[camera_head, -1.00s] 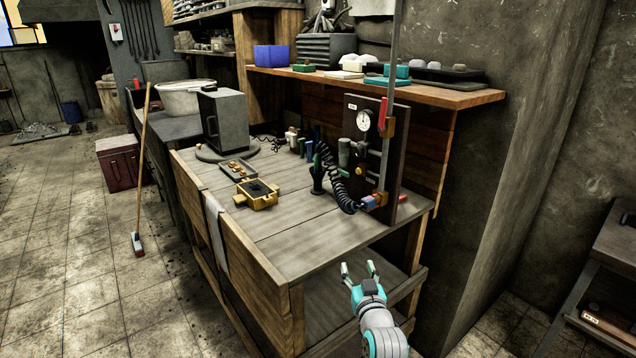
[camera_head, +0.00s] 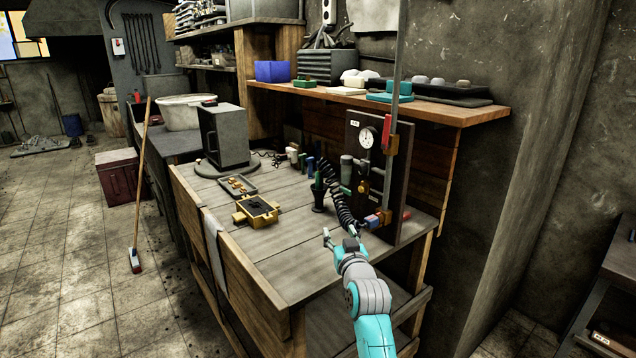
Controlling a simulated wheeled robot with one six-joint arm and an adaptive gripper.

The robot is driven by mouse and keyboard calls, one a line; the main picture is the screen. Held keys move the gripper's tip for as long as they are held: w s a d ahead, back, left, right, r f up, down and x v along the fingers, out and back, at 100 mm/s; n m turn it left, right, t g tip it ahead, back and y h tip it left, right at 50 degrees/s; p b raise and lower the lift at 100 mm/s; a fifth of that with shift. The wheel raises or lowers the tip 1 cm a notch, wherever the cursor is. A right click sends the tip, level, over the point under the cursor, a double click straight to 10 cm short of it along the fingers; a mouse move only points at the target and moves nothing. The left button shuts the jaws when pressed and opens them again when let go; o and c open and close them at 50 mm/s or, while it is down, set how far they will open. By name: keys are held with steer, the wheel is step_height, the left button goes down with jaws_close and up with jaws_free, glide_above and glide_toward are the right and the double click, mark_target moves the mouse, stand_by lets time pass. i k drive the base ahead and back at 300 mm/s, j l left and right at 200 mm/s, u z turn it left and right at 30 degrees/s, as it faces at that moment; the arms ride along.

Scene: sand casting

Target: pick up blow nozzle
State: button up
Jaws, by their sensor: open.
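The blow nozzle (camera_head: 318,186) appears to be the dark piece with a green top standing upright on the wooden workbench (camera_head: 290,262). A black coiled hose (camera_head: 338,200) runs beside it toward the gauge panel. My gripper (camera_head: 342,236) is open and empty over the near right part of the bench, in front of and slightly right of the nozzle, apart from it. One finger shows clearly at its left; the other is partly hidden by my wrist.
The gauge panel (camera_head: 380,165) with a vertical pipe (camera_head: 396,60) stands close on the right. A wooden shelf (camera_head: 455,110) is above. The bench front is clear.

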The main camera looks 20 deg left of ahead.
mark_target(319, 176)
steer(key=i+j, duration=0.6)
steer(key=i, duration=0.2)
